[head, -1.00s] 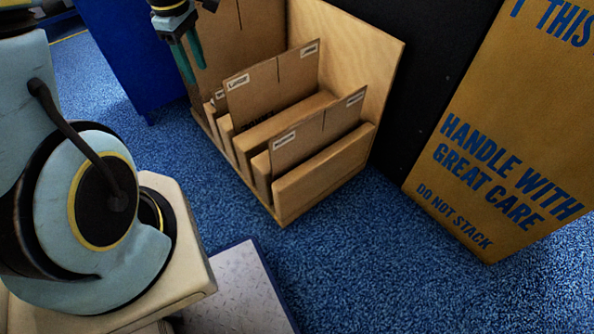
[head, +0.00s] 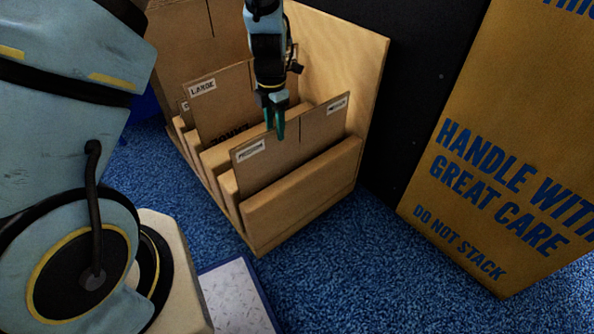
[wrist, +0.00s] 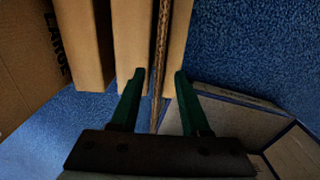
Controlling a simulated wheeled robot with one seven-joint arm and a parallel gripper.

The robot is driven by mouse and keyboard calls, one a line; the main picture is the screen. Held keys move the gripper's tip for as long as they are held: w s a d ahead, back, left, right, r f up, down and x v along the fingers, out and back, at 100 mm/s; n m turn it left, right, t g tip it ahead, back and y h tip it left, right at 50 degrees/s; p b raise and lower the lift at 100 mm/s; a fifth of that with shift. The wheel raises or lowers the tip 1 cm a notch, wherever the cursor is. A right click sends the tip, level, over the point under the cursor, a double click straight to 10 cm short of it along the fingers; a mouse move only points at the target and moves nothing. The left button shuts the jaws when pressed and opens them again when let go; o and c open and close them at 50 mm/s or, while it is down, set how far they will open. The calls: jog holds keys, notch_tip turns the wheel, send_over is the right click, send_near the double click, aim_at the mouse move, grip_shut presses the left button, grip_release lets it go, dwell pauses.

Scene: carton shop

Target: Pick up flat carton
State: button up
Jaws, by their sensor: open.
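A flat brown carton (head: 312,138) stands upright in the front slot of a wooden rack, with a white label at each top corner; the left one seems to read MEDIUM. My gripper (head: 275,128) is open, pointing down at the middle of this carton's top edge. In the wrist view, the carton's thin edge (wrist: 160,45) runs between the two green fingers of my gripper (wrist: 159,73), with a gap on each side. How far the fingertips reach below the edge is hard to tell. Another flat carton (head: 217,100), labelled LARGE, stands in a slot behind.
The wooden rack (head: 350,80) has thick dividers (head: 300,195) and a tall side panel on the right. A taller carton (head: 185,40) stands at its back. A big box (head: 480,190) marked HANDLE WITH GREAT CARE stands at the right. Blue carpet (head: 350,270) is free in front.

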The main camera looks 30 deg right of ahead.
aim_at(275, 142)
notch_tip(275, 142, down, 6)
jog(key=shift+w+a+r+b, duration=0.1)
jog(key=shift+a+b, duration=0.05)
jog(key=shift+b, duration=0.65)
jog(key=shift+c, duration=0.2)
grip_shut()
dwell(0.7)
